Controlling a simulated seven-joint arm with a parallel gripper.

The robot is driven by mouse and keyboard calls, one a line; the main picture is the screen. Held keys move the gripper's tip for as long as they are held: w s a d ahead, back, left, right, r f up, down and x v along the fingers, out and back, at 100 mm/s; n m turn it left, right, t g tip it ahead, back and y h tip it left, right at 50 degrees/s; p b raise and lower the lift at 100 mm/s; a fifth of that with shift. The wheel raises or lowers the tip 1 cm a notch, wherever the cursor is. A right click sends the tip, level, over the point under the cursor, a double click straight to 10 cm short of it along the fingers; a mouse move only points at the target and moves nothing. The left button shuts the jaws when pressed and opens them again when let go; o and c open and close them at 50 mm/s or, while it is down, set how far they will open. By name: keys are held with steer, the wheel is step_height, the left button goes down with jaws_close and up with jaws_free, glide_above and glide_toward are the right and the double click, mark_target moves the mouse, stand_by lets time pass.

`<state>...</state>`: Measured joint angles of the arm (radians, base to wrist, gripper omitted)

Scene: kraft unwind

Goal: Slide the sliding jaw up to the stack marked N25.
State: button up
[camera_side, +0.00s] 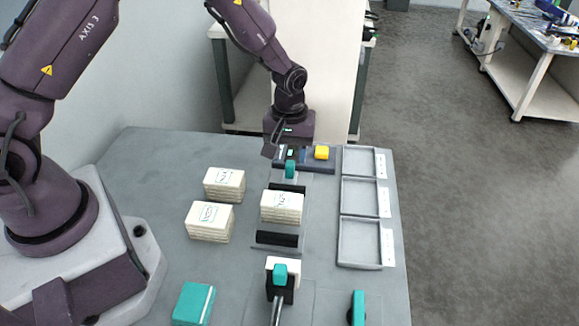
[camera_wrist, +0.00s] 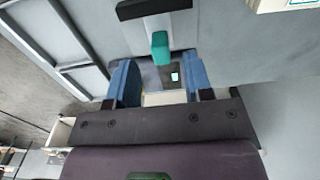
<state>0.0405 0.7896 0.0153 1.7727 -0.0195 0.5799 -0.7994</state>
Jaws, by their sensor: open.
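The sliding jaw is a black bar (camera_side: 287,188) with a teal handle (camera_side: 290,169) behind it, at the far end of the fixture. In the wrist view the bar (camera_wrist: 153,8) and the teal handle (camera_wrist: 160,47) show near the top. A cream stack (camera_side: 281,209) stands in the fixture between this bar and a nearer black bar (camera_side: 277,239); its label is too small to read surely. The stack hides any gap to the far bar. My gripper (camera_side: 272,148) is open at the far side; its blue fingers (camera_wrist: 160,85) stand apart, with the handle in line between them.
Two more cream stacks (camera_side: 224,181) (camera_side: 210,222) stand left of the fixture. A yellow button (camera_side: 321,152) sits close beside my gripper. Grey trays (camera_side: 342,222) line the right edge. A teal-topped device (camera_side: 280,273) and a teal block (camera_side: 194,303) are in front.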

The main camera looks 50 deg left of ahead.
mark_target(289, 165)
steer(key=shift+f, duration=2.4)
